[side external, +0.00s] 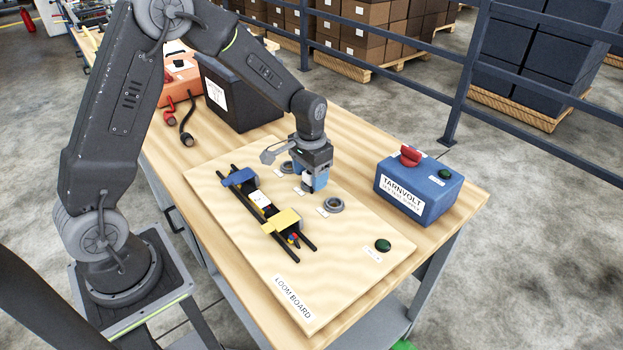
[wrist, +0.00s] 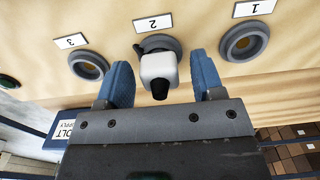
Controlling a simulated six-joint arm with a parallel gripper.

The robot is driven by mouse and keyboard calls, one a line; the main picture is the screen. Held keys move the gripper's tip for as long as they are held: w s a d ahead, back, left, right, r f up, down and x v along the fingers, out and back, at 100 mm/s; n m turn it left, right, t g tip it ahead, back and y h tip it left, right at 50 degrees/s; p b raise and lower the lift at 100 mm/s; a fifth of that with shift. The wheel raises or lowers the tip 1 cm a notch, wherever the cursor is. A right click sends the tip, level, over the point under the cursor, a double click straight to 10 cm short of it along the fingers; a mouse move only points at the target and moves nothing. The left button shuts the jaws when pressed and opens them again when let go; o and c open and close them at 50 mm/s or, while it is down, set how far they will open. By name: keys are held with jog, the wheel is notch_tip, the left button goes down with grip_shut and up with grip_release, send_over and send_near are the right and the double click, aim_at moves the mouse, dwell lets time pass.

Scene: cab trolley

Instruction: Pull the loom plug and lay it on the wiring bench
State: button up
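The white loom plug (wrist: 158,67) with a black rear end shows in the wrist view at the middle socket (wrist: 158,43), labelled 2. My gripper (wrist: 159,62) has its blue fingers open, one on each side of the plug, with a gap on both sides. In the side view my gripper (side external: 309,187) points down over the loom board (side external: 235,225), and the plug is mostly hidden by the fingers. The loom board lies on the wooden wiring bench (side external: 455,213).
Sockets 1 (wrist: 244,42) and 3 (wrist: 88,66) flank the plug and look empty. A black rail rack (side external: 297,230) with coloured blocks stands on the board. A blue TARNVOLT box (side external: 418,188), a black box (side external: 240,100) and an orange case (side external: 182,78) are on the bench.

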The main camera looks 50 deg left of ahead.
grip_shut()
jog(key=shift+r, duration=3.05)
